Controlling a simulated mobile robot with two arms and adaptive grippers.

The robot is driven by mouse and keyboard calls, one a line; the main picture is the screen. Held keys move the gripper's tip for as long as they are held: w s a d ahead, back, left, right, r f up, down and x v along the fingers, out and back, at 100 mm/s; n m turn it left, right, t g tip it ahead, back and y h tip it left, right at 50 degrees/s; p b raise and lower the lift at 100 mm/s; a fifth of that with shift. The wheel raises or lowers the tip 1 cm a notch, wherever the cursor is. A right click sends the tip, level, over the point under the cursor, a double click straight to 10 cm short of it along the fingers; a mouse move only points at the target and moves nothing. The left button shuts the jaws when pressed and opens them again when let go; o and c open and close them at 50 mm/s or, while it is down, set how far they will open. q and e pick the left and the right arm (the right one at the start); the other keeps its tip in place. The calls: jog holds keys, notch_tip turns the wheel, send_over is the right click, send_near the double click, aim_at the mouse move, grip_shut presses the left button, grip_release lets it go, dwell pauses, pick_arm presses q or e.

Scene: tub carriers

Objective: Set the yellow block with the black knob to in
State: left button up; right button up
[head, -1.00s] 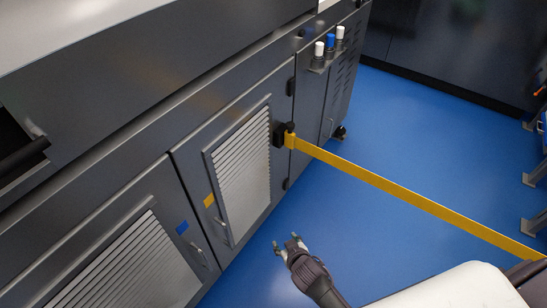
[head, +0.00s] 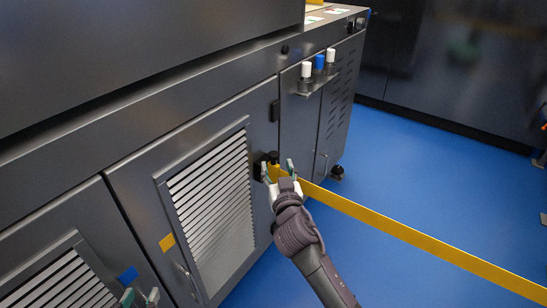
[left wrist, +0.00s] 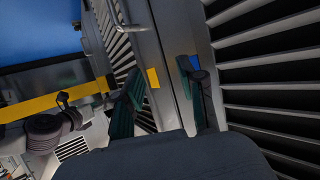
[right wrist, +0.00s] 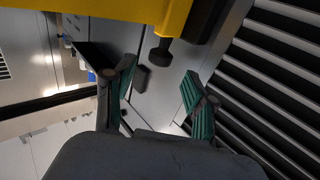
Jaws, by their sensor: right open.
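The yellow block (head: 274,171) sits at the latch on the grey cabinet door, with its black knob (head: 273,155) on top. My right gripper (head: 278,173) is open in front of the block, its fingertips on either side of it in the head view. Whether they touch it I cannot tell. In the right wrist view the yellow part (right wrist: 110,8) crosses the top and a black knob (right wrist: 160,51) hangs below it, beyond the open fingers. My left gripper (head: 140,297) is open and empty at the bottom left, near the cabinet front; its fingers also show in the left wrist view (left wrist: 162,80).
A long yellow bar (head: 400,230) runs from the block to the lower right, over clear blue floor (head: 430,170). Louvred doors (head: 215,200) carry a yellow tag (head: 167,242) and a blue tag (head: 127,275). White- and blue-capped items stand on a small shelf (head: 318,84).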

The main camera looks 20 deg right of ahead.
aim_at(274, 158)
jog(key=w, duration=0.4)
jog(key=shift+w+d+b, duration=0.3)
jog(key=shift+w+b, duration=0.05)
pick_arm(q)
jog(key=shift+w+d+r+t+h, duration=0.2)
jog(key=shift+w+r+t, duration=0.1)
jog(key=shift+r+t, duration=0.3)
jog(key=shift+w+d+r+t+h, duration=0.15)
jog(key=shift+w+r+t, duration=0.25)
jog(key=shift+r, duration=0.4)
jog(key=shift+w+d+r+t+h, duration=0.1)
jog(key=shift+w+d+r+t, duration=0.15)
jog(key=shift+r+t, duration=0.35)
pick_arm(e)
jog(key=shift+w+d, duration=0.1)
jog(key=shift+w, duration=0.6)
pick_arm(q)
jog(key=shift+r, duration=0.1)
pick_arm(e)
jog(key=shift+c, duration=0.4)
grip_shut()
